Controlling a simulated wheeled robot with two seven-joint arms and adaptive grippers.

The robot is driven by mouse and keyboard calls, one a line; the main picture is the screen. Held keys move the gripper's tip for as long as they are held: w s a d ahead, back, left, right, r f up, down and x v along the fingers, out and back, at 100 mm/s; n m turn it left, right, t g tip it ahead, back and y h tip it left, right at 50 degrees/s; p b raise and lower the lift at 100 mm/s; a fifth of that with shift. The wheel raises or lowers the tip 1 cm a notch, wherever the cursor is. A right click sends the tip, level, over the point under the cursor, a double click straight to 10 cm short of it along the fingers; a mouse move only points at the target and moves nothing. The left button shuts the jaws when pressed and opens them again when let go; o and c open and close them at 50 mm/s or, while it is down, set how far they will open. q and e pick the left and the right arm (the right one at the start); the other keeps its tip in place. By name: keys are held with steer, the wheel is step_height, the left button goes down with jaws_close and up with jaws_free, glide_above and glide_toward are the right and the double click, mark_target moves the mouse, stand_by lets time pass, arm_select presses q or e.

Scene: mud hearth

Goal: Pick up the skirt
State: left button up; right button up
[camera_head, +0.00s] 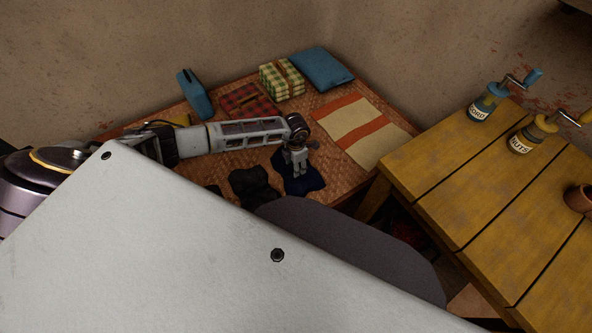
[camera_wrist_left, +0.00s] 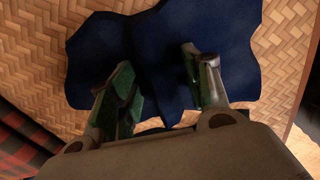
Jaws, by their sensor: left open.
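A dark blue cloth garment (camera_head: 313,184), which I take for the skirt, lies spread on the woven mat. In the left wrist view the dark blue garment (camera_wrist_left: 160,35) fills the upper middle, with wavy edges and a fold down its centre. My left gripper (camera_head: 297,172) points down over it. In the left wrist view the gripper (camera_wrist_left: 157,70) is open, with its two green-padded fingers apart over the cloth. I cannot tell whether the fingertips touch it. The lower part of the garment is hidden behind the gripper body. My right gripper is not in view.
A black cloth (camera_head: 250,186) lies left of the blue one. Behind are a red plaid item (camera_head: 247,103), a green checked bundle (camera_head: 281,80), blue cushions (camera_head: 322,68) and a striped cloth (camera_head: 362,131). A yellow wooden table (camera_head: 470,185) with jars stands at the right.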

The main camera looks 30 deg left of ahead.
arm_select(q)
steer(key=shift+c, duration=0.5)
jaws_close()
steer(key=shift+r, duration=0.2)
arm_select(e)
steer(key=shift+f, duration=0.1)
arm_select(q)
steer(key=shift+r+p, duration=0.15)
steer(key=shift+p, duration=0.15)
step_height(320, 180, up, 4)
steer(key=p, duration=0.3)
steer(key=shift+r, duration=0.15)
step_height(320, 180, up, 4)
steer(key=p, duration=0.3)
steer(key=shift+r+p, duration=0.55)
steer(key=shift+p, duration=0.05)
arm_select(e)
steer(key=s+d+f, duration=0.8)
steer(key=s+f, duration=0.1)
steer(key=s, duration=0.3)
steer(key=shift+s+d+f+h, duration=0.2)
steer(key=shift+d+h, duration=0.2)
